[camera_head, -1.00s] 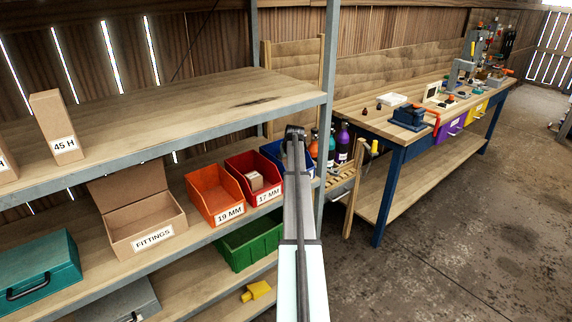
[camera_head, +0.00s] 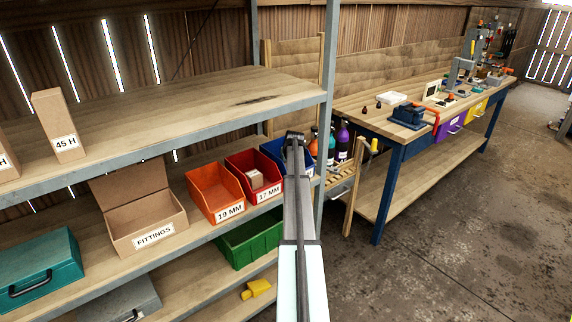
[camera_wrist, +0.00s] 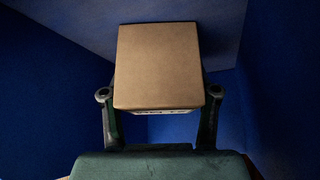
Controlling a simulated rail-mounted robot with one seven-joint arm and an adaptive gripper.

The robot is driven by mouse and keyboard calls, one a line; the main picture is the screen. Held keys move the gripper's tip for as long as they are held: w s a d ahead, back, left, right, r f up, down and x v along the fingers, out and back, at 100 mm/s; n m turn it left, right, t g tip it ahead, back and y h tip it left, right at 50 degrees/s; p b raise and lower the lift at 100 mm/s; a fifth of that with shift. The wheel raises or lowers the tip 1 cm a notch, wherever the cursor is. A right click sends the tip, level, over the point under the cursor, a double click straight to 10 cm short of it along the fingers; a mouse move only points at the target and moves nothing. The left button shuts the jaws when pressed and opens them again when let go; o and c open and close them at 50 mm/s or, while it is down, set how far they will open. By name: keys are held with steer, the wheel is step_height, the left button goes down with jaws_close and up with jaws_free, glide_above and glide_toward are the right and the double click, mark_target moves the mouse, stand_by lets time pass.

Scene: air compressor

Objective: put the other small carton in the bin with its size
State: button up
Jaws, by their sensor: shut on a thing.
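In the wrist view my gripper (camera_wrist: 160,94) is shut on a plain brown small carton (camera_wrist: 160,60), with a finger on each side. A printed label shows only as a sliver at its lower edge and cannot be read. Blue bin walls (camera_wrist: 45,90) surround the carton and fingers. In the head view the blue bin (camera_head: 273,150) stands right of the red bin, its front and label hidden by my arm. The red bin (camera_head: 238,163) is labelled 17 MM and holds another small carton (camera_head: 255,179). The orange bin (camera_head: 204,184) is labelled 19 MM.
An open FITTINGS box (camera_head: 148,232) and a teal case (camera_head: 40,268) share the bins' shelf. A green bin (camera_head: 250,240) sits below. A shelf post (camera_head: 328,110) and bottles (camera_head: 342,142) are close on the right.

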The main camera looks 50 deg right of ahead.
steer(key=o, duration=1)
steer(key=shift+s+a+f, duration=0.15)
steer(key=shift+a+f, duration=0.05)
steer(key=shift+f, duration=0.5)
steer(key=shift+o, duration=1.2)
steer(key=shift+s+a+f, duration=0.1)
steer(key=shift+r+p, duration=0.5)
steer(key=shift+r, duration=0.1)
steer(key=shift+s+a+r+b, duration=0.1)
steer(key=shift+s+r+b, duration=0.15)
steer(key=shift+b, duration=0.15)
steer(key=v, duration=0.2)
steer(key=b+v, duration=0.1)
steer(key=v, duration=0.1)
steer(key=shift+w+r, duration=0.2)
steer(key=shift+r, duration=0.4)
